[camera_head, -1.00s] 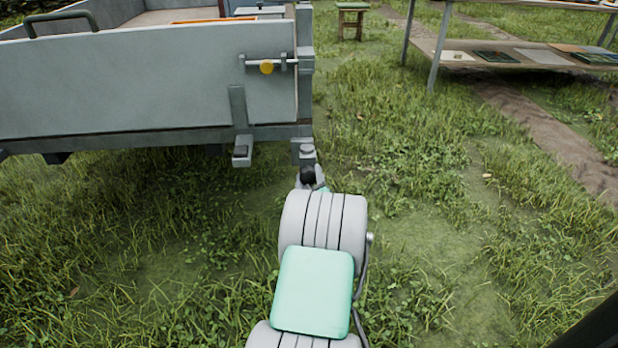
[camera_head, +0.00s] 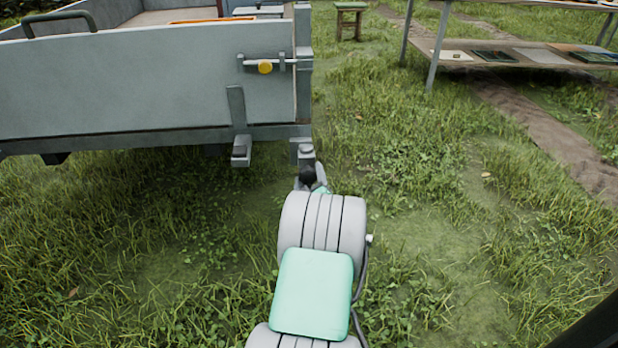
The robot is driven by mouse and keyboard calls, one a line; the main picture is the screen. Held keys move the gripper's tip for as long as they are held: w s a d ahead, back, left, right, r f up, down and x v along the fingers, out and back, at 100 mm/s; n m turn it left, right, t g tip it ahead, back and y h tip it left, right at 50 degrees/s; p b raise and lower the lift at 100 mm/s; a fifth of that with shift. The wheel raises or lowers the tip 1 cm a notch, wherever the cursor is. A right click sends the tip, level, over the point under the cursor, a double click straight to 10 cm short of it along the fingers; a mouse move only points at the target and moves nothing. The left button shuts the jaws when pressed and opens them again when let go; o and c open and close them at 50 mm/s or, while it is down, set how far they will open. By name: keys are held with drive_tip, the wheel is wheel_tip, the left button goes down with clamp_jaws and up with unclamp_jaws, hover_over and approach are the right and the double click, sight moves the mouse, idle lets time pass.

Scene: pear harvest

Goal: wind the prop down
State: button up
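A grey trailer (camera_head: 120,85) stands at the left, its near corner post (camera_head: 304,75) just left of centre. A short grey fitting with a round top (camera_head: 306,151) sits under that corner and may be the prop; its lower part is hidden. My arm reaches from the bottom edge toward it. The dark end of my arm, with my gripper (camera_head: 308,176), is right below and in front of the fitting. The fingers are too small and covered to read, and I cannot tell whether they touch it.
A bracket with a small foot (camera_head: 241,150) hangs left of the corner. A shelved table (camera_head: 480,52) and a stool (camera_head: 350,20) stand beyond. Grass to the right is open.

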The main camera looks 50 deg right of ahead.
drive_tip(key=shift+o, duration=0.4)
drive_tip(key=shift+w, duration=0.1)
drive_tip(key=v, duration=0.8)
drive_tip(key=shift+p, duration=0.35)
drive_tip(key=shift+r, duration=0.1)
